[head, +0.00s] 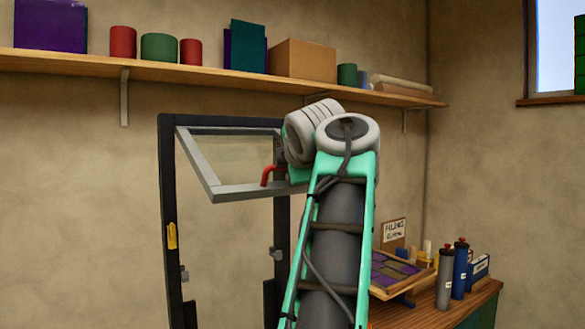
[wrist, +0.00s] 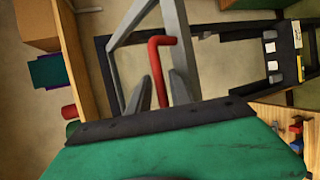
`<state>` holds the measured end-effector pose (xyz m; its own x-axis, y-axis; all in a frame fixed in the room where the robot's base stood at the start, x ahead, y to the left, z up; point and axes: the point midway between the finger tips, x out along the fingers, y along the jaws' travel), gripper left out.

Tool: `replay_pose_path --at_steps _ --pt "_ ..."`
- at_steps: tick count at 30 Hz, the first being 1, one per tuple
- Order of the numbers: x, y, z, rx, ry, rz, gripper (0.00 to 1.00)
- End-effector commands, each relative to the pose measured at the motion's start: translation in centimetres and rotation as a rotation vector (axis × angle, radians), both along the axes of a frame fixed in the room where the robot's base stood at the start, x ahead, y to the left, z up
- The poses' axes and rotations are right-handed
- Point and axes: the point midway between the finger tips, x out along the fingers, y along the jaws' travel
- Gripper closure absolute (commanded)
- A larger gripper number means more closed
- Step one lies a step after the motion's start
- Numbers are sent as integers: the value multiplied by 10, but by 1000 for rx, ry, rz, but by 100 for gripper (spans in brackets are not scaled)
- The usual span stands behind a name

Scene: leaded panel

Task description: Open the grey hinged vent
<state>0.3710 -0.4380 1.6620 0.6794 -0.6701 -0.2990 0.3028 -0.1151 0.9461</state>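The grey hinged vent (head: 215,190) is a grey frame set in the upper part of a dark upright frame (head: 168,220). In the head view its top edge is at the dark frame and its lower edge is tilted out into the room, so it stands open. A red bent handle (head: 267,175) is on its lower bar, and it also shows in the wrist view (wrist: 157,65). My gripper (wrist: 163,80) has its two grey fingers apart, one either side of the handle's free end, with a visible gap on the right. My arm hides the gripper in the head view.
A wooden shelf (head: 220,76) with tins, books and a box runs along the wall above the vent. A workbench (head: 430,315) with bottles and a tilted tray is at the lower right. A yellow tag (head: 172,236) is on the dark frame's left post.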

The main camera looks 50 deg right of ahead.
Motion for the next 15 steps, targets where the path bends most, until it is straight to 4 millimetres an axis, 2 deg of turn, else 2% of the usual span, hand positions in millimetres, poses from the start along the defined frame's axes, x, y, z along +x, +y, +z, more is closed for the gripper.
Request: replay_pose_path --at_steps 3,11,15 --pt "-2 -1 0 0 1 -3 66" --pt "-4 -1 0 0 3 -6 66" --pt "-18 11 7 -5 3 -10 66"
